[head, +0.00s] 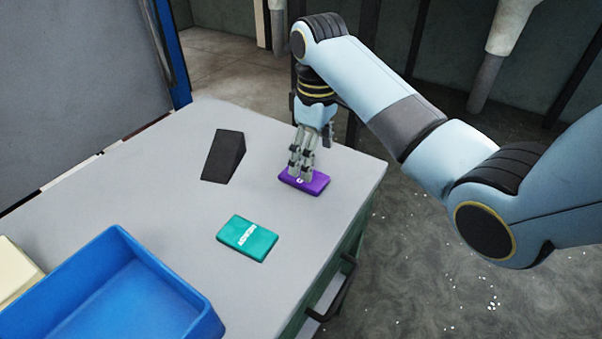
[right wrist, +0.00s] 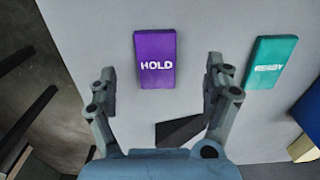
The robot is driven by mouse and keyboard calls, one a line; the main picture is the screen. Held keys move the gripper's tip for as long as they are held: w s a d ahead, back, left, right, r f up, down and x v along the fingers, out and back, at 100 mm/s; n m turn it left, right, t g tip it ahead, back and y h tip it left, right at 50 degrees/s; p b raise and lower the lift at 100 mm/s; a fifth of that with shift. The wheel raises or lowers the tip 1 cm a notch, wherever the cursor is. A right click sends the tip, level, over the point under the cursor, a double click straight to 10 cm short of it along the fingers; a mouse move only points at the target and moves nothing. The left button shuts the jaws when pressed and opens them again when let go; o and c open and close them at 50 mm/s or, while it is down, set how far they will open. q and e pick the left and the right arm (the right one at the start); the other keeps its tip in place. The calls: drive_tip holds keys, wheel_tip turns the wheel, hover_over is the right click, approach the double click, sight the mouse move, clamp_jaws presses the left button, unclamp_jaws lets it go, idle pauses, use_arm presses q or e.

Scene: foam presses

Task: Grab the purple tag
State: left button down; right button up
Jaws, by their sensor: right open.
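The purple tag (head: 318,184) lies flat on the grey table near its right edge. In the right wrist view the purple tag (right wrist: 155,50) reads "HOLD" and lies ahead of the open fingers, centred between them. My right gripper (head: 302,172) points down over the tag in the head view and hides part of it. In the right wrist view the right gripper (right wrist: 158,88) has its fingers apart with nothing between them. I cannot tell the exact height of the fingertips over the tag. My left gripper is not in view.
A teal tag (head: 247,238), reading "READY" in the right wrist view (right wrist: 270,62), lies nearby. A black wedge (head: 223,157) stands left of the purple tag. A blue bin (head: 115,290) is at the front left, beside a cream block (head: 14,272). The table (head: 180,190) is otherwise clear between them.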

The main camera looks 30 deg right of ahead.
sight(315, 180)
drive_tip(key=shift+f, duration=0.75)
drive_tip(key=f, duration=0.5)
drive_tip(key=shift+w+d, duration=0.15)
drive_tip(key=shift+d, duration=0.1)
drive_tip(key=shift+f, duration=0.1)
drive_tip(key=c, duration=0.3)
drive_tip(key=shift+c, duration=1.4)
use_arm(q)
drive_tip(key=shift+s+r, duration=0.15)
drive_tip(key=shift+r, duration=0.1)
use_arm(e)
drive_tip(key=c, duration=0.7)
